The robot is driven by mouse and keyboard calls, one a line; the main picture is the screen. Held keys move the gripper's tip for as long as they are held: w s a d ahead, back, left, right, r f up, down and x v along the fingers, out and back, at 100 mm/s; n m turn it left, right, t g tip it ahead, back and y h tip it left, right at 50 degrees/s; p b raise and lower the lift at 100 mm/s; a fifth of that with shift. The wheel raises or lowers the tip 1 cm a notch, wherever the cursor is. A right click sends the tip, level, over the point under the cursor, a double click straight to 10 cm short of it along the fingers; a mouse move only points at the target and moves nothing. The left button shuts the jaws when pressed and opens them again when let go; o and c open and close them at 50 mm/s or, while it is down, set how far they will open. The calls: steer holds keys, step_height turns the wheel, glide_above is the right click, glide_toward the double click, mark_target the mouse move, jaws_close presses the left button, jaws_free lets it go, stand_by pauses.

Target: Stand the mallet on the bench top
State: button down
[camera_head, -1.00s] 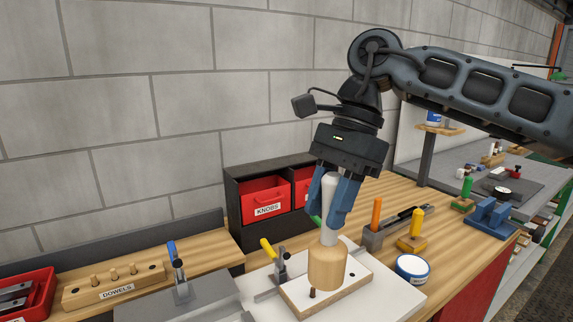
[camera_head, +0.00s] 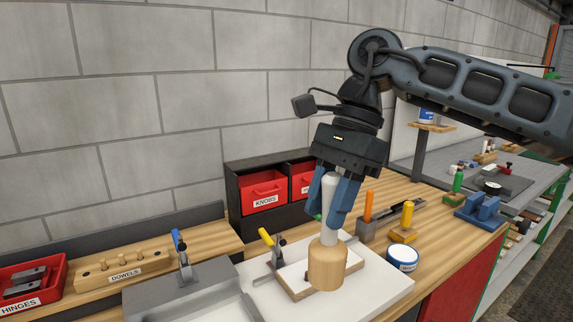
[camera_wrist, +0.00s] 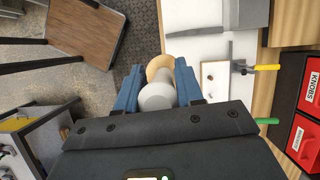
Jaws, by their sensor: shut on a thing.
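The mallet has a pale wooden head (camera_head: 327,268) and a light grey-white handle (camera_head: 330,205). My gripper (camera_head: 332,215) is shut on the handle, with its blue fingers on either side. The mallet is about upright, head down. In the head view it overlaps the white board and a small wooden plate; I cannot tell the gap beneath it. In the wrist view the handle end (camera_wrist: 157,97) hides part of the wooden head (camera_wrist: 160,64), which shows over the grey floor mat near the white board. The wooden bench top (camera_head: 455,235) runs to the right.
The white board (camera_head: 375,290) carries the wooden plate (camera_head: 290,278) and a yellow-handled clamp (camera_head: 267,238). A tape roll (camera_head: 403,257), an orange-handled tool (camera_head: 368,206) and a yellow-handled tool (camera_head: 407,213) stand right. Red bins (camera_head: 264,192) stand behind. Some bench top is bare near the right front.

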stand_by(0.4)
steer(key=s+d+f+n+h, duration=0.1)
steer(key=s+d+f+n, duration=0.2)
steer(key=f, duration=1.1)
steer(key=s+d+f+n+g+h, duration=0.1)
steer(key=s+d+f+n, duration=0.2)
steer(key=d+f, duration=0.4)
steer(key=s+d+f+n+g+h, duration=0.1)
steer(key=d+f+n, duration=0.4)
steer(key=f, duration=1.5)
steer(key=shift+s+d+f+h, duration=0.25)
steer(key=shift+s+f+h, duration=0.15)
steer(key=shift+s, duration=0.5)
